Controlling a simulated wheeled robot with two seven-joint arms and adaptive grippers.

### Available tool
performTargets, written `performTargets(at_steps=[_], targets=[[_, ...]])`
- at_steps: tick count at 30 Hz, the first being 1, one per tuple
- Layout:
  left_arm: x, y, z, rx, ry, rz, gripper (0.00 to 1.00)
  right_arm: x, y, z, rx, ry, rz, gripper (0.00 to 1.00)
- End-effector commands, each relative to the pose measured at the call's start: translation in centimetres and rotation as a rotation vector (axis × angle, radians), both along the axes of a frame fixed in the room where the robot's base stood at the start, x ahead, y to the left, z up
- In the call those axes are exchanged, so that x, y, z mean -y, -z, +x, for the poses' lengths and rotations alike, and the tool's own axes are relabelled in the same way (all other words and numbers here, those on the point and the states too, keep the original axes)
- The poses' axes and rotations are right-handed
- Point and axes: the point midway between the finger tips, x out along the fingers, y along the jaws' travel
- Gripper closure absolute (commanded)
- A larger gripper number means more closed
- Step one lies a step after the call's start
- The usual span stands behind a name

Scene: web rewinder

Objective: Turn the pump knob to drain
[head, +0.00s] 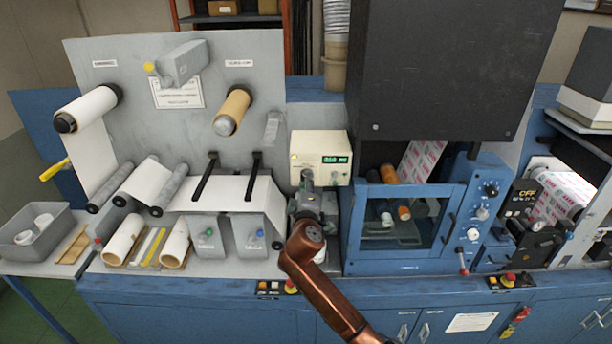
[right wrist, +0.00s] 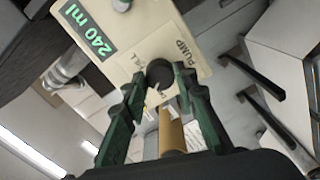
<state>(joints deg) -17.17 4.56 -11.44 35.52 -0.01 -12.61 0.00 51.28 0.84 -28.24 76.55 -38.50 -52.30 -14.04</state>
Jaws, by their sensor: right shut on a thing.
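The pump unit (head: 313,150) is a cream box with a green digital display, standing at the centre of the bench in the head view. In the right wrist view the pump unit (right wrist: 120,32) fills the top, with a display reading 240 ml and a printed PUMP label. Its round dark pump knob (right wrist: 160,73) sits between my fingertips. My right gripper (right wrist: 158,76) is shut on the knob; it also shows in the head view (head: 307,184) at the front of the box, where it hides the knob. My left gripper is out of view.
A blue cabinet with a window (head: 405,220) stands close right of my right arm. Two grey bins (head: 207,236) and a web panel with rollers (head: 180,110) lie to the left. A black housing (head: 450,70) overhangs at the upper right.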

Motion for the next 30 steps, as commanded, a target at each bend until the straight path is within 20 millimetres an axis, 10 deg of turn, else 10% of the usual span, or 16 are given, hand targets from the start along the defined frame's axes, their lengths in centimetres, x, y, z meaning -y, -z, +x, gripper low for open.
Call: performTargets(at_steps=[29,30], targets=[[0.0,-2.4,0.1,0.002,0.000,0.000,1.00,-0.2,0.1,0.0,0.000,-0.003,-0.233,0.98],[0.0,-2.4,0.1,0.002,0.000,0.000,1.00,-0.2,0.1,0.0,0.000,-0.002,-0.233,0.73]])
